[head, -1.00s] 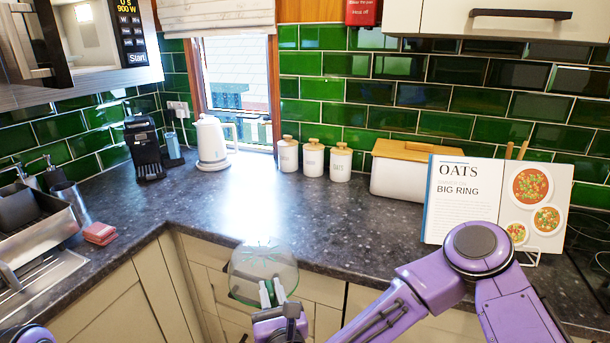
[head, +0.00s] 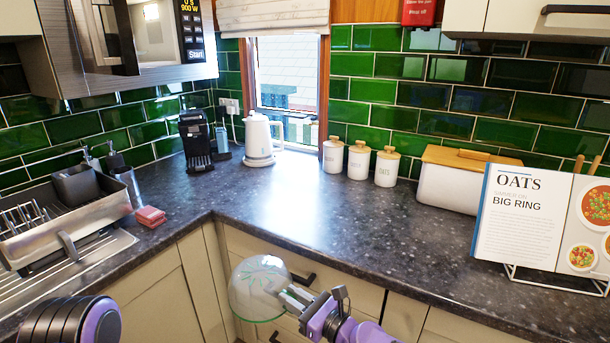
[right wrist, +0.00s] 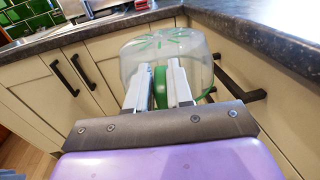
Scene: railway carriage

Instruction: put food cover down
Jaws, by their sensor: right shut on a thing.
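The food cover (head: 258,288) is a clear dome with a green leaf pattern and a green part between the fingers. My right gripper (head: 284,293) is shut on it and holds it in front of the cupboard fronts, below the edge of the worktop (head: 300,225). In the right wrist view, the cover (right wrist: 196,50) is ahead of my right gripper (right wrist: 161,84), whose two fingers sit either side of the green part. At the lower left of the head view, a dark and purple part of my left arm shows; its gripper is out of view.
The corner worktop has a wide clear stretch in the middle. A kettle (head: 258,140), a coffee machine (head: 195,140), canisters (head: 359,161) and a bread bin (head: 455,185) stand along the back. A cookbook (head: 518,215) stands right; a pink sponge (head: 150,216) lies by the sink rack (head: 85,235).

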